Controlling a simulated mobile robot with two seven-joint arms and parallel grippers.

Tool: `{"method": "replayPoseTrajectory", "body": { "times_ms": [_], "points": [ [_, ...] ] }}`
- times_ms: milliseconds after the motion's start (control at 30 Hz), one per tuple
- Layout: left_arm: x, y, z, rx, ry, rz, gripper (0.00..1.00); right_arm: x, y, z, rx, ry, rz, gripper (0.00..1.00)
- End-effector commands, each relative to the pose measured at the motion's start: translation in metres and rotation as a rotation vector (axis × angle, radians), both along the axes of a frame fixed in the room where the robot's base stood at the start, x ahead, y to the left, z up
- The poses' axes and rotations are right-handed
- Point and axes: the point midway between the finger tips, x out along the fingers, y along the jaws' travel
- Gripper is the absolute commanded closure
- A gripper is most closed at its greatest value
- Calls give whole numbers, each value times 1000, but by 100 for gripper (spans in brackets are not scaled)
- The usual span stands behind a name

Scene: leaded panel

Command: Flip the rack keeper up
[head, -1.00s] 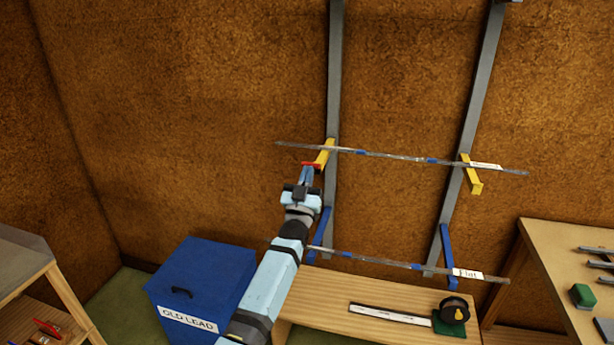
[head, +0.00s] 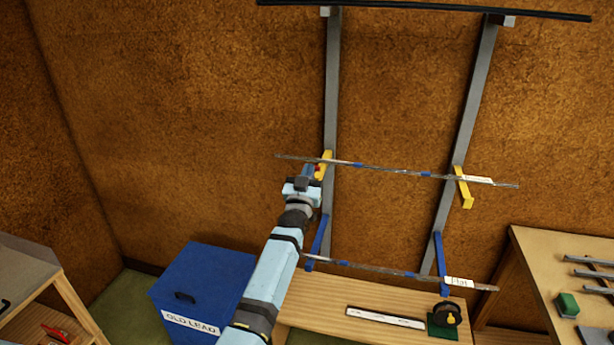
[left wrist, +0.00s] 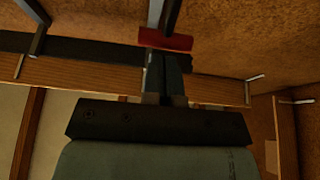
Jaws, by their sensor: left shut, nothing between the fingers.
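The rack keeper is a small red piece (head: 318,168) at the front end of the left yellow bracket (head: 325,160). In the left wrist view it is a red bar (left wrist: 167,40) just beyond my fingertips. My left gripper (head: 309,171) is shut and empty, close against or touching the keeper; I cannot tell which. Its closed fingers also show in the left wrist view (left wrist: 163,68). In the head view the gripper partly hides the keeper, so its exact tilt is unclear. My right gripper is not in view.
A thin lead strip (head: 395,171) lies across the yellow brackets, and another (head: 395,272) across the blue brackets below. A dark bar (head: 420,9) spans the uprights' tops. A bench (head: 310,300) and blue OLD LEAD bin (head: 210,275) stand below.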

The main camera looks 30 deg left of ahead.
Motion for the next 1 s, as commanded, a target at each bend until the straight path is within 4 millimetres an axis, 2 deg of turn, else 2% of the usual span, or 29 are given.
{"method": "replayPoseTrajectory", "body": {
  "times_ms": [500,1000],
  "points": [
    [32,8,16,0,-1,1,100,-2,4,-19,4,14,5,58],
    [39,10,19,0,-1,0,100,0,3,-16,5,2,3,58]
  ]
}}
